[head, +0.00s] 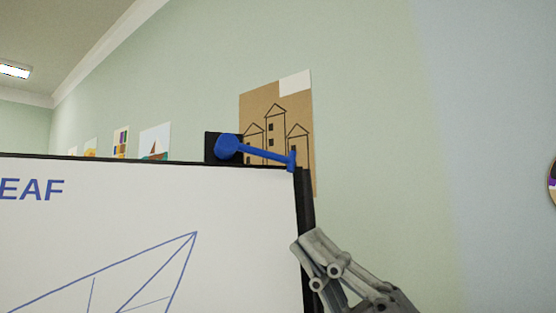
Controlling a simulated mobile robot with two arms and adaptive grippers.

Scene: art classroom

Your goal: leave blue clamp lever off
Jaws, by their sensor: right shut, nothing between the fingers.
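The blue clamp lever (262,153) sits on a black mount (211,147) at the top right corner of a whiteboard (240,225). Its round hub is at the left, and its arm slopes slightly down to the right, ending in a short upright grip near the board's corner. My right gripper (304,242) is below the lever, by the board's right edge. It is shut and empty, apart from the lever. My left gripper is out of view.
The board's dark right frame (307,205) runs down beside my right gripper. A brown house drawing (275,100) hangs on the wall behind the lever. The space right of the board is open up to the green wall (380,130).

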